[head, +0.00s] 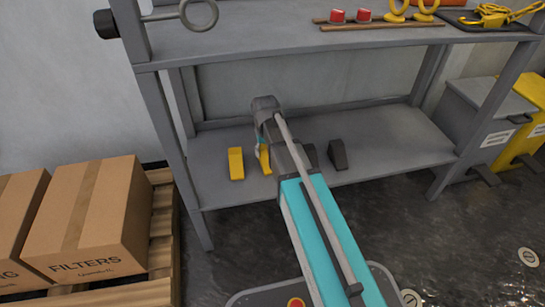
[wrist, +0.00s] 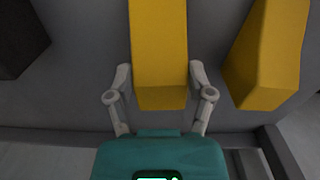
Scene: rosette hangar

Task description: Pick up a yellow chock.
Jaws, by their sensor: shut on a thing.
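A yellow chock (wrist: 160,50) stands between the two fingers of my gripper (wrist: 160,75) in the wrist view, and the fingers are shut on its sides. In the head view the same chock (head: 265,160) shows on the lower shelf (head: 385,137), partly hidden by my gripper and arm. A second yellow chock (head: 235,163) stands just left of it on the shelf. This one is at the right in the wrist view (wrist: 265,55), apart from my fingers. Whether the held chock touches the shelf is hard to tell.
A dark chock (head: 338,154) stands right of my arm, also at the wrist view's upper left (wrist: 20,40); another dark shape (head: 311,152) is partly hidden. The upper shelf (head: 270,45) overhangs. Cardboard boxes (head: 85,215) sit on a pallet at left.

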